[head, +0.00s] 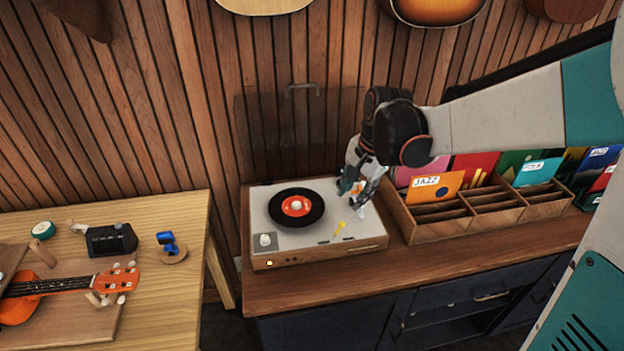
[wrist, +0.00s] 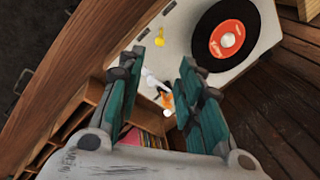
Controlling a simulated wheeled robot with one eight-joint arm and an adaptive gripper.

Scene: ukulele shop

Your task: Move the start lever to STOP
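The turntable (head: 330,250) stands on the wooden counter, with a black record with a red label (head: 297,206) on its grey top. A small yellow lever (head: 339,228) sits near the front right of the top; it also shows in the wrist view (wrist: 160,38). I cannot read any START or STOP marking. My gripper (head: 352,194) is above the turntable's right side, behind the yellow lever and apart from it. In the wrist view its two teal fingers (wrist: 167,72) are spread. White and orange parts, likely the tonearm (wrist: 160,88), show between them; contact cannot be told.
A white knob (head: 265,240) is at the turntable's front left. A wooden record bin (head: 455,226) with sleeves stands close on the right. A clear raised lid (head: 300,130) is behind. A table (head: 190,215) with an orange ukulele (head: 40,288) is at left.

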